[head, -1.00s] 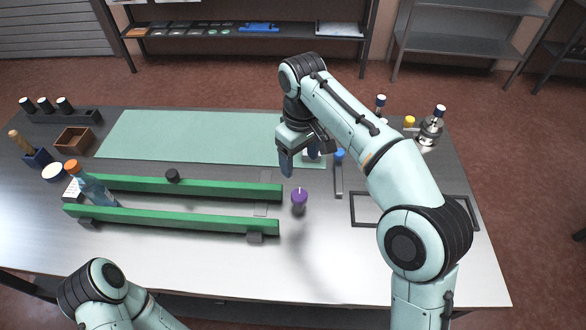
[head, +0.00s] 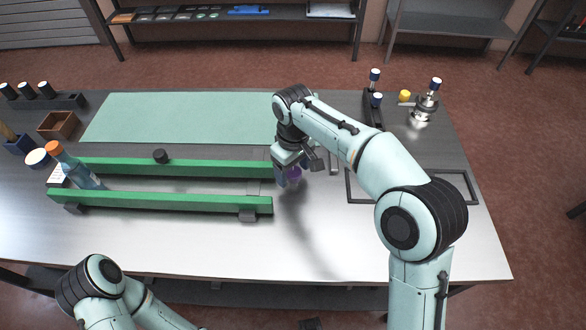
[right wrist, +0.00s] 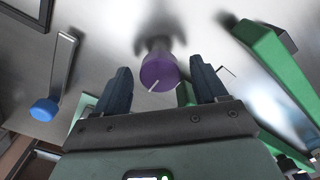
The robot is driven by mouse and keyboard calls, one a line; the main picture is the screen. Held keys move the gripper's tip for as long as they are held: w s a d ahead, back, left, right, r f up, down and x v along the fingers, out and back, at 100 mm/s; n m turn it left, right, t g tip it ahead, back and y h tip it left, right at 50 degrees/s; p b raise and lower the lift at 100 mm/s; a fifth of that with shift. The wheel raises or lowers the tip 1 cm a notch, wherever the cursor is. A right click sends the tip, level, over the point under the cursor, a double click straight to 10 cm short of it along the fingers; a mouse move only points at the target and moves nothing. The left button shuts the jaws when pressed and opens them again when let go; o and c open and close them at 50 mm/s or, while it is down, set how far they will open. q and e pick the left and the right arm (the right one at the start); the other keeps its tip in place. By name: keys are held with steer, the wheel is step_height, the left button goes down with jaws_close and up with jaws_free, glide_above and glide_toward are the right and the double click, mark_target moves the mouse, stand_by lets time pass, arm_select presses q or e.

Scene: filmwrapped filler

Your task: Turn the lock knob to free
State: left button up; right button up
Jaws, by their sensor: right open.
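The lock knob (head: 295,176) is a round purple cap on a short post, just right of the ends of the green rails. It is partly covered by my right gripper (head: 287,182) in the head view. In the right wrist view the purple knob (right wrist: 160,74) shows a white line on its face and lies between the two spread fingertips. A gap shows on each side, so my right gripper (right wrist: 160,82) is open and not holding it. My left arm shows low at the left; its gripper is out of view.
Two green rails (head: 160,203) lie left of the knob, with a bottle (head: 78,168) at their far end. A lever with a blue end (right wrist: 44,110) lies on the knob's other side. A dark frame (head: 410,203) lies right. The front of the table is clear.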

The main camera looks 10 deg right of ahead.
steer(key=c, duration=1.1)
steer(key=shift+o, duration=0.2)
arm_select(q)
steer(key=shift+r, duration=0.1)
arm_select(e)
steer(key=n+p, duration=0.3)
steer(key=n, duration=0.1)
steer(key=shift+r, duration=0.2)
steer(key=n+p, duration=0.3)
steer(key=n, duration=0.2)
steer(key=shift+w+p, duration=0.1)
steer(key=shift+p, duration=0.3)
steer(key=n+p, duration=0.2)
steer(key=n, duration=0.3)
arm_select(q)
steer(key=w+r+t+p, duration=0.1)
steer(key=w+r+p, duration=0.1)
steer(key=w+r, duration=0.7)
steer(key=shift+r, duration=2.05)
arm_select(e)
steer(key=shift+f+n, duration=0.15)
steer(key=shift+n, duration=1.85)
